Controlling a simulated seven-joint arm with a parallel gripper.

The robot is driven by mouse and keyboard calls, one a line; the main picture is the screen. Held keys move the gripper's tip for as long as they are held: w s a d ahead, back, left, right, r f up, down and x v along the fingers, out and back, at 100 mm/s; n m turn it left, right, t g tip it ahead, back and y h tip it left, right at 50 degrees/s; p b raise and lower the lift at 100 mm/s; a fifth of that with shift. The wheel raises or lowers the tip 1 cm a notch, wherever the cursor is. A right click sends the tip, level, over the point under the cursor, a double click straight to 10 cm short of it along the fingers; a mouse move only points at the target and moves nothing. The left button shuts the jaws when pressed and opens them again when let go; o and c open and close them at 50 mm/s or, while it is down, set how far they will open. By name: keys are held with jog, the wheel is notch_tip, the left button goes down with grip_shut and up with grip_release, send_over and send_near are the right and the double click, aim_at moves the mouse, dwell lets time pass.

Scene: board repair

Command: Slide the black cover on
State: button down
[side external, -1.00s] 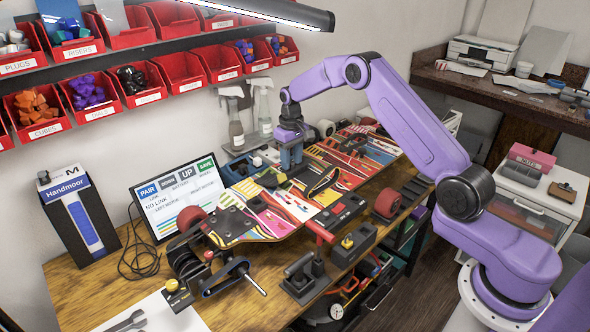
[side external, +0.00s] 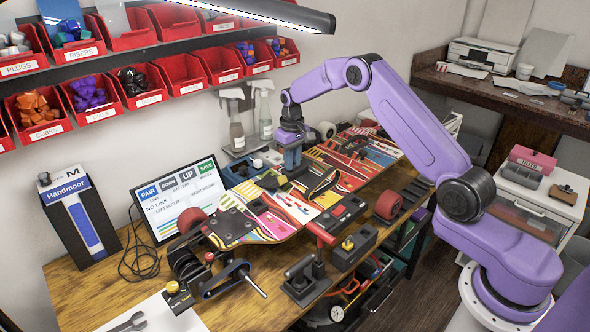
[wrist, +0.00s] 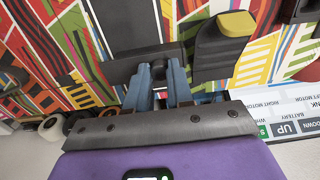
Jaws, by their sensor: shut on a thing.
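The skateboard deck (side external: 375,148), brightly patterned, lies upside along the bench. My gripper (side external: 291,172) is over its middle, near the far edge. In the wrist view, my gripper's blue fingers (wrist: 160,84) are closed on a dark, flat, bar-like piece (wrist: 125,68), which seems to be the black cover. It lies across the patterned deck, and I cannot tell whether it touches the surface. In the side view my fingers and wrist mostly hide this piece.
Spray bottles (side external: 236,128) stand against the wall. A lamp (side external: 262,12) hangs above.

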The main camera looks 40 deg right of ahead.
notch_tip(320, 180, up, 8)
jog(key=s+a, duration=0.4)
jog(key=a, duration=0.9)
jog(key=s+a, duration=0.4)
jog(key=a, duration=0.9)
jog(key=s+a, duration=0.5)
jog(key=a, duration=0.8)
notch_tip(320, 180, down, 7)
jog(key=shift+f, duration=0.2)
jog(key=shift+f, duration=0.5)
jog(key=shift+f, duration=0.15)
